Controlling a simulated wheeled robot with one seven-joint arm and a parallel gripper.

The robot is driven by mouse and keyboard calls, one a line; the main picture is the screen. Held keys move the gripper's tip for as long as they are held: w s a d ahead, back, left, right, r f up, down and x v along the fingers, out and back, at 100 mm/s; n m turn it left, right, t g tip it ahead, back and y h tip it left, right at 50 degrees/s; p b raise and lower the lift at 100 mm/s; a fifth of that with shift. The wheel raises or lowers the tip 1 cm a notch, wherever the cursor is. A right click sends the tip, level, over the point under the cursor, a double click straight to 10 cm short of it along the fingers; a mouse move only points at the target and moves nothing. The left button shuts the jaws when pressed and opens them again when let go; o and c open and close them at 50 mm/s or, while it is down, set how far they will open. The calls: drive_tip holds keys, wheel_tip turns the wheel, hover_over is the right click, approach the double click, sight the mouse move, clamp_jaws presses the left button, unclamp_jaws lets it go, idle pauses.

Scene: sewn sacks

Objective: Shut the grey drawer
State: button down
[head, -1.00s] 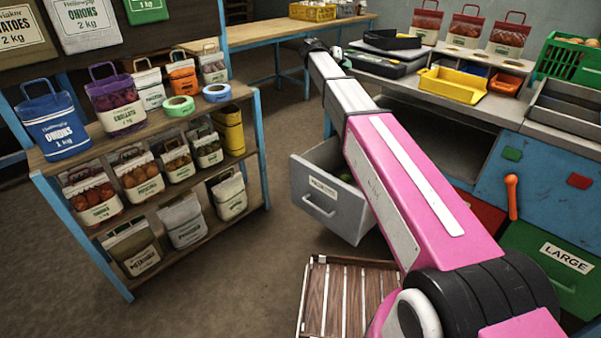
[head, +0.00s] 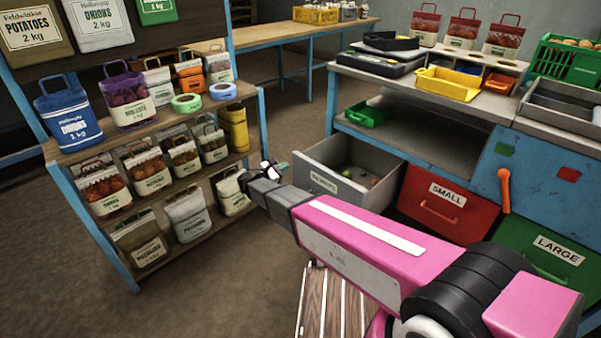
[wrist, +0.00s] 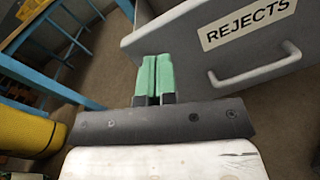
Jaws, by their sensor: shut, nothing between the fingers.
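The grey drawer (head: 345,180) is pulled out from the bench in the head view, with a few small green, yellow and red things inside. In the wrist view its front (wrist: 185,38) carries the label REJECTS and a pale bar handle (wrist: 258,68). My gripper (head: 280,167) is in front of the drawer, at its left side in the head view. In the wrist view my gripper (wrist: 155,62) shows its green fingertips together with nothing between them, to the left of the handle. I cannot tell whether the fingertips touch the drawer front.
A shelf rack (head: 262,125) of labelled sacks stands close on the left. A red drawer marked SMALL (head: 447,200) and a green one marked LARGE (head: 545,245) are on the right. A slatted wooden platform (head: 313,305) lies on the floor below my arm.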

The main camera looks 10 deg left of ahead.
sight(306, 167)
drive_tip(key=s+a+f+n+t, duration=0.1)
drive_tip(key=s+a+f+n, duration=0.1)
drive_tip(key=s+f+n, duration=0.25)
drive_tip(key=shift+y, duration=0.3)
drive_tip(key=x, duration=1.3)
drive_tip(key=shift+d+r, duration=0.2)
drive_tip(key=shift+d, duration=0.2)
drive_tip(key=shift+d, duration=0.1)
drive_tip(key=x, duration=3.1)
drive_tip(key=shift+w+r, duration=0.15)
drive_tip(key=shift+r, duration=0.2)
drive_tip(key=shift+w, duration=0.1)
